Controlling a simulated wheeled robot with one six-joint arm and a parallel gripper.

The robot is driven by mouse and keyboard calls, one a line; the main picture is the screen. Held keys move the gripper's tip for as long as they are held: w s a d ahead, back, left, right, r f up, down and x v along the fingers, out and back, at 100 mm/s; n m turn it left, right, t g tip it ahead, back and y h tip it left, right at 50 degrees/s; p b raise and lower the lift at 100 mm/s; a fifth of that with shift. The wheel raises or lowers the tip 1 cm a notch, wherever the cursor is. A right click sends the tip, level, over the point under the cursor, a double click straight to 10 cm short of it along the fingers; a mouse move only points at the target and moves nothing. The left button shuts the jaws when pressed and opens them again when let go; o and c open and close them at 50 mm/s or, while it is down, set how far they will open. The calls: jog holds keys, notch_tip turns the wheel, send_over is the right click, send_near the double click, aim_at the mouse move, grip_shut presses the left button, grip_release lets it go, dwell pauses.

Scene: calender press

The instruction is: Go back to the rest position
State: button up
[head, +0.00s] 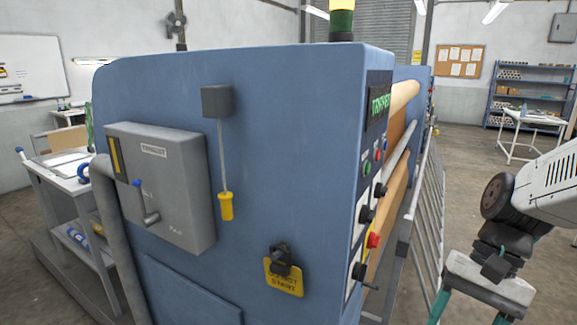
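My gripper (484,312) hangs at the lower right of the head view, below my white and dark arm links. Its two teal fingers stand well apart with nothing seen between them. The fingertips are cut off by the bottom edge of the picture. The gripper is to the right of the blue press (270,150) and appears apart from it.
Open floor lies beyond.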

jog(key=s+r+n+t+h, duration=0.4)
jog(key=s+r+n, duration=0.2)
jog(key=r, duration=0.1)
jog(key=shift+s+t, duration=0.15)
jog(key=shift+t, duration=0.15)
dwell(0.6)
